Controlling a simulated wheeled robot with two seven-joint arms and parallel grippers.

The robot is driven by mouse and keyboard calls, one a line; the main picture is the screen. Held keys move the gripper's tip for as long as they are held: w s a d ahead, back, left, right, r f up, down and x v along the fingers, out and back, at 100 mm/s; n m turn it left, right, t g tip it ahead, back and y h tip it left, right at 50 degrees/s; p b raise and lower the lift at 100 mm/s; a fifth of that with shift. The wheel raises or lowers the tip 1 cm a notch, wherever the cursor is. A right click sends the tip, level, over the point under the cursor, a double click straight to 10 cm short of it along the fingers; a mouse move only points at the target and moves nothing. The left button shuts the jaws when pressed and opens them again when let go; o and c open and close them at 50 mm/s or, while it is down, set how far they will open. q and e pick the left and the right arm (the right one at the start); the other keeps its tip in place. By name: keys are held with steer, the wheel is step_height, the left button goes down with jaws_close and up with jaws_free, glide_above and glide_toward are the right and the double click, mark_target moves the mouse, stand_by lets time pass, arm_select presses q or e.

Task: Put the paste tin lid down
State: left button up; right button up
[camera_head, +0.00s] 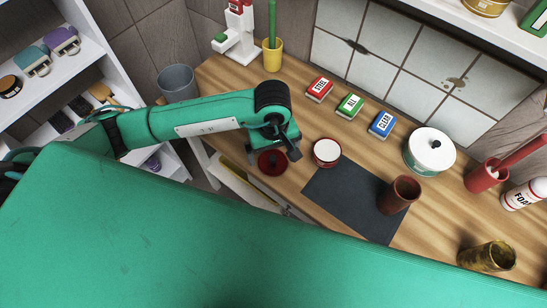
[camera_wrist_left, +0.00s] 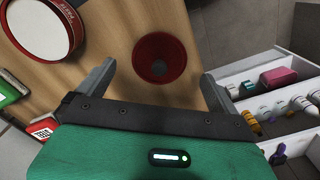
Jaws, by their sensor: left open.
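The paste tin lid (camera_head: 271,163) is a dark red round dish shape on the wooden counter, close to its front edge. It also shows in the left wrist view (camera_wrist_left: 160,58), just ahead of and between the fingers, with no finger visibly touching it. My left gripper (camera_head: 274,151) is open above the lid, hiding part of it in the head view. The paste tin (camera_head: 326,153), red with a white top, stands to the right of the lid; it also shows in the left wrist view (camera_wrist_left: 40,27). My right gripper is not in view.
A dark mat (camera_head: 345,203) with a brown-red cup (camera_head: 399,194) lies right of the tin. Red, green and blue boxes (camera_head: 349,104) stand behind. A white pot (camera_head: 429,150) is farther right. A grey bin (camera_head: 178,83) stands at the left.

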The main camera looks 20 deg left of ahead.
mark_target(274, 158)
arm_select(q)
step_height(274, 158, up, 5)
steer(key=shift+r+b, duration=0.1)
steer(key=shift+b, duration=0.4)
step_height(274, 158, up, 3)
steer(key=shift+f, duration=0.1)
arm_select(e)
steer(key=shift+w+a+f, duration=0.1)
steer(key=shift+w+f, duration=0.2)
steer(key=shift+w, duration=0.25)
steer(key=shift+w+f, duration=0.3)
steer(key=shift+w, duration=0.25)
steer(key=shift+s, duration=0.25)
